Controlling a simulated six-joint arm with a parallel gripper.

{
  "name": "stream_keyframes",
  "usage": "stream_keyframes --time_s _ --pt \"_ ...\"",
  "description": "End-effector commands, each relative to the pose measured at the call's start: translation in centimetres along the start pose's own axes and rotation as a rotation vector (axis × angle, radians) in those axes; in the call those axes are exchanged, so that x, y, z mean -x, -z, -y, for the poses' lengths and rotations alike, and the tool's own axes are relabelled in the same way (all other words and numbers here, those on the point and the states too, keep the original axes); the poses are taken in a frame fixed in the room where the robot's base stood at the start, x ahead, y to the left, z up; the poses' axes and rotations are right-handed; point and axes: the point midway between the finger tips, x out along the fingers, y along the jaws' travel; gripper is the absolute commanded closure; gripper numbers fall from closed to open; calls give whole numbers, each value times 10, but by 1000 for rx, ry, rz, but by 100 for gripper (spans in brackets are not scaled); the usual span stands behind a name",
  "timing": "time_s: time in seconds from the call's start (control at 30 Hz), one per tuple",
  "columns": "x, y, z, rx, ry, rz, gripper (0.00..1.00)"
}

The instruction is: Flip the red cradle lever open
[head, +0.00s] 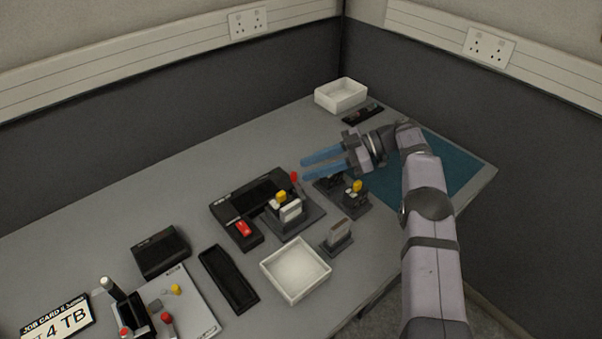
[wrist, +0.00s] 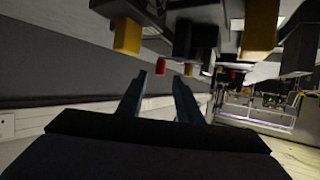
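A small red lever tip (head: 294,177) stands up at the back of the dark cradle (head: 301,222) in the middle of the bench. The cradle also carries a yellow block (head: 280,197) and a pale block (head: 291,211). My gripper (head: 304,169) has two blue fingers spread apart with nothing between them. Its fingertips are just right of the red tip in the head view; contact cannot be told. In the wrist view, a red piece (wrist: 161,65) shows just beyond the open fingers (wrist: 160,79); I cannot tell for sure that it is the lever.
A second fixture (head: 356,203) with a yellow top stands right of the cradle. A black block with a red top (head: 243,230) sits to its left. A white tray (head: 295,290) lies in front, and a white bin (head: 341,95) at the back. The bench's left rear is clear.

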Motion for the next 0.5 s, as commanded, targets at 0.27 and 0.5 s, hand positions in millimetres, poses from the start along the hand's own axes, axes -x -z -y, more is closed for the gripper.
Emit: stream_keyframes --time_s 0.27,0.5 --pt "16 0 0 0 0 0 68" --pt "18 0 1 -1 2 0 68"
